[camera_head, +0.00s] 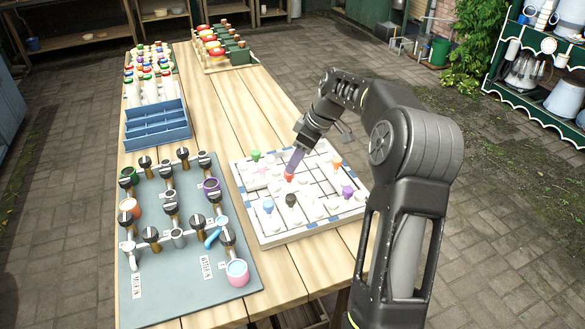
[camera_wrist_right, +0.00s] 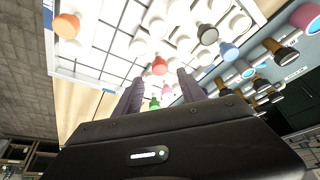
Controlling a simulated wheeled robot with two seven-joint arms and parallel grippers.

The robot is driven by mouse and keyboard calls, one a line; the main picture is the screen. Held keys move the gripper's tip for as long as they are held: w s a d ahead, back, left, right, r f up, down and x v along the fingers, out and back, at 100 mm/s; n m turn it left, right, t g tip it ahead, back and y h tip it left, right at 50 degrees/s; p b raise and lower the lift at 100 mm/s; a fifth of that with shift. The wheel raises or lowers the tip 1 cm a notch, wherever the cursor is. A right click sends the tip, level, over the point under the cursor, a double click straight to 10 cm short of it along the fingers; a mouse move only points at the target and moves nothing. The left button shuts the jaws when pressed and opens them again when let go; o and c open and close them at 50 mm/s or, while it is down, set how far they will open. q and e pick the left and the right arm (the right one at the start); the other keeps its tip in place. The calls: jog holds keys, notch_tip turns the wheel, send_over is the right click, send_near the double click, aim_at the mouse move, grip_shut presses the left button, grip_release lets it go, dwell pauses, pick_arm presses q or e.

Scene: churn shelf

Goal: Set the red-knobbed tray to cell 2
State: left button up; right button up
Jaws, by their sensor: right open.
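The red knob (camera_head: 288,177) stands on the white gridded board (camera_head: 275,238), near its middle. The outline of its own tray is hard to make out among the white pieces, and I cannot read any cell number. My right gripper (camera_head: 292,167) points down at the red knob from above and behind. In the right wrist view the red knob (camera_wrist_right: 160,66) shows just beyond and between the two open fingertips (camera_wrist_right: 158,82). The fingers do not appear closed on it. My left gripper is not in view.
A grey mat (camera_head: 180,290) with tampers and cups lies left. A blue bin (camera_head: 157,138) stands behind it.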

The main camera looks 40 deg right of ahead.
jog(key=v, duration=0.3)
jog(key=shift+f, duration=0.1)
dwell(0.5)
